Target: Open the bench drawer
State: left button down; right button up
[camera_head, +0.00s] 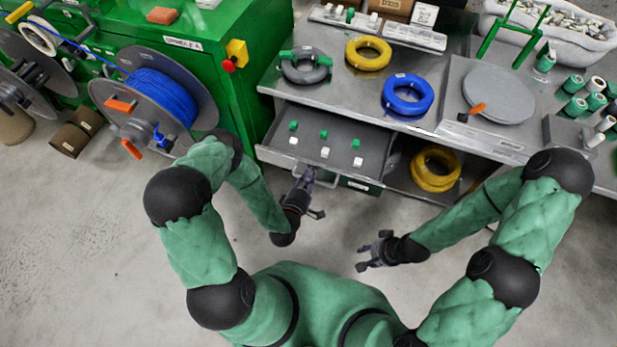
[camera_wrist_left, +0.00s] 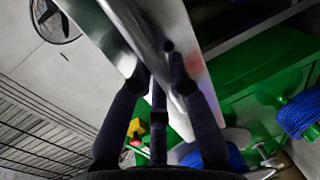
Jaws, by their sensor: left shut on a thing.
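The bench drawer (camera_head: 345,135) is pulled out from under the grey bench top, and its tray shows small green and white pieces. Its handle (camera_head: 326,184) is a bar on the front face. My left gripper (camera_head: 309,176) is at the left part of this handle. In the left wrist view, the fingers of my left gripper (camera_wrist_left: 162,82) are closed around the metal bar; the contact itself is partly hidden. My right gripper (camera_head: 362,256) is open and empty in the air in front of the bench, apart from it.
Grey, yellow and blue cable coils (camera_head: 408,95) lie on the bench top, beside a round grey plate (camera_head: 497,94). A yellow coil (camera_head: 435,169) sits on the lower shelf. A green cabinet with a blue cable reel (camera_head: 160,97) stands left. The floor before the bench is clear.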

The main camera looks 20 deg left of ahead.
pick_arm(q)
jog(key=c, duration=1.1)
grip_release()
jog(key=shift+c, duration=0.2)
jog(key=v, duration=1.2)
jog(key=w+d+f+m+g+h, duration=0.2)
jog(key=d+f+m+g+h, duration=0.1)
jog(key=f+m+g, duration=0.5)
jog(key=s+d+r+m+g+p, duration=0.1)
jog(key=s+d+r+m+g, duration=0.3)
jog(key=s+m+g, duration=0.3)
jog(key=shift+s, duration=0.85)
